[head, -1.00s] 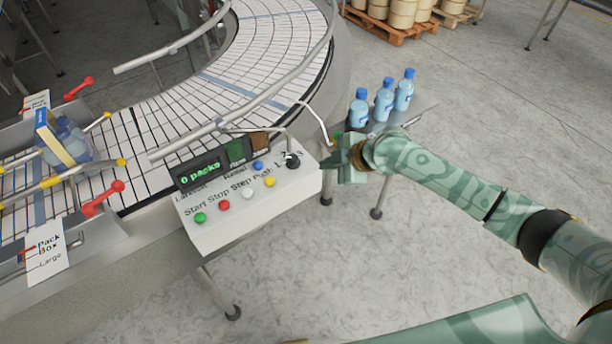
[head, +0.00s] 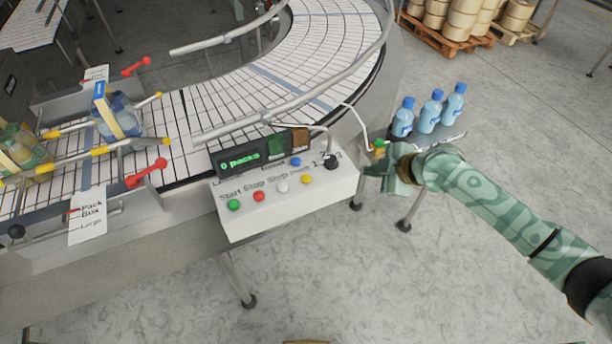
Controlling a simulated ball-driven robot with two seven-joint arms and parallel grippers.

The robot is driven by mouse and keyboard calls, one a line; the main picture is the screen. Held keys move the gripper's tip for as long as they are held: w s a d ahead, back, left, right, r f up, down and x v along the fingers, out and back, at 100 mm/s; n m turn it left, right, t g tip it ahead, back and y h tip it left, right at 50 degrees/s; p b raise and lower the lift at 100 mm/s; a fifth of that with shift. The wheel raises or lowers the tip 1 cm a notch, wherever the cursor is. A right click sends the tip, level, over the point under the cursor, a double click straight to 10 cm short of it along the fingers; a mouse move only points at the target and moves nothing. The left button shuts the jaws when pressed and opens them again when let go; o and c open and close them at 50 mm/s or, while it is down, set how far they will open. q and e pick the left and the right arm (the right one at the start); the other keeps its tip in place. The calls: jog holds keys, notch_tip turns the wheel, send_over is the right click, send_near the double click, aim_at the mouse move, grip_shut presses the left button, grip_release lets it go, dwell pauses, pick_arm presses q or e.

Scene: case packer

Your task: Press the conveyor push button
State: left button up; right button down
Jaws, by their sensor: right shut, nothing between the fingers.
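The white control box (head: 290,208) stands beside the conveyor. Its front row holds a green button (head: 234,205), a red button (head: 258,196), a white button (head: 282,186) and a yellow button (head: 306,179). The labels above read Start, Stop, Step and, less clearly now, Push over the yellow one. A blue button (head: 296,161) and a black knob (head: 331,163) sit behind. My right gripper (head: 372,170) is shut and empty, just right of the box's right edge and apart from the buttons. My left gripper is not in view.
A metal guide rail (head: 280,108) crosses behind the box. The floor in front is clear.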

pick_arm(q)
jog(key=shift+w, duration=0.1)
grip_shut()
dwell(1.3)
